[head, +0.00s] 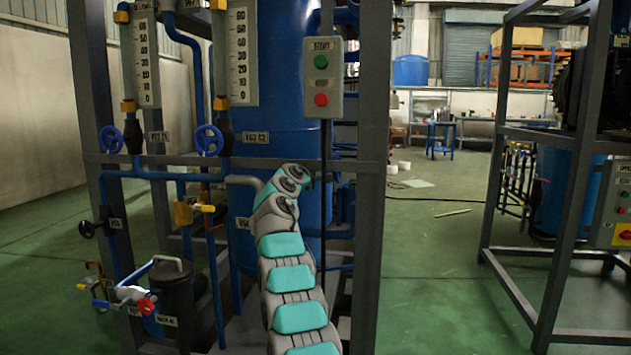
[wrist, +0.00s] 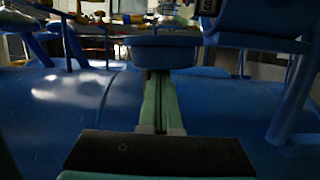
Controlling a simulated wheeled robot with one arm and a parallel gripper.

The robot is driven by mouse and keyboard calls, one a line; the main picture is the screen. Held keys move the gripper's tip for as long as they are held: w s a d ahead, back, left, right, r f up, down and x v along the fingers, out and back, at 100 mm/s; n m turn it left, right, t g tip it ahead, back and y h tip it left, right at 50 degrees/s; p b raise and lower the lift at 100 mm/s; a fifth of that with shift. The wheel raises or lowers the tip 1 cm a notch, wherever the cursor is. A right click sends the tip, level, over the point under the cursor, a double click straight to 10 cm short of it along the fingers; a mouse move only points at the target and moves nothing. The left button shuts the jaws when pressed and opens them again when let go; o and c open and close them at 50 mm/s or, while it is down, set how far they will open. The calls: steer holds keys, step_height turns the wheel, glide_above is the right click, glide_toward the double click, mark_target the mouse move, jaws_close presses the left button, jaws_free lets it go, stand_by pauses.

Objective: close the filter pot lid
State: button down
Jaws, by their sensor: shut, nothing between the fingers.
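A dark upright pot (head: 172,295) with a pale label stands low at the left of the frame in the head view. A light curved handle (head: 165,261) shows at its top. I take it for the filter pot, but its label is too small to read and I cannot tell how its lid sits. In the wrist view my gripper (wrist: 157,78) has its green fingers together, with nothing between them. It is over a large blue curved surface, facing a round blue rimmed part (wrist: 165,54). In the head view my arm hides the gripper's tips.
The grey frame's upright (head: 372,200) and crossbar stand close to my arm. A tall blue tank (head: 285,100) is behind it. Blue pipes and a red-handled valve (head: 146,304) crowd the pot. The green floor (head: 430,270) right of the frame is open.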

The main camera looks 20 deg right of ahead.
mark_target(329, 164)
steer(key=shift+s+d+r+m, duration=0.3)
steer(key=shift+r+m, duration=0.15)
steer(key=shift+m, duration=0.35)
steer(key=shift+s+d+r+m+y, duration=0.2)
steer(key=shift+d+m+y, duration=0.1)
steer(key=shift+d+m, duration=0.3)
steer(key=shift+m, duration=0.3)
steer(key=shift+s+d+r+m+g+y, duration=0.2)
steer(key=shift+s+m+g+y, duration=0.1)
steer(key=shift+m, duration=0.2)
steer(key=shift+s+d+r+m, duration=0.15)
steer(key=shift+d+m, duration=0.15)
steer(key=shift+m, duration=0.1)
steer(key=shift+s+d+m+y, duration=0.35)
steer(key=shift+d+m, duration=0.2)
steer(key=shift+m, duration=0.3)
steer(key=shift+s+d+m+y, duration=0.35)
steer(key=shift+d+m, duration=0.25)
steer(key=shift+m, duration=0.3)
steer(key=shift+s+d+m+y, duration=0.35)
steer(key=shift+d+m, duration=0.2)
steer(key=shift+m, duration=0.3)
steer(key=shift+s, duration=0.1)
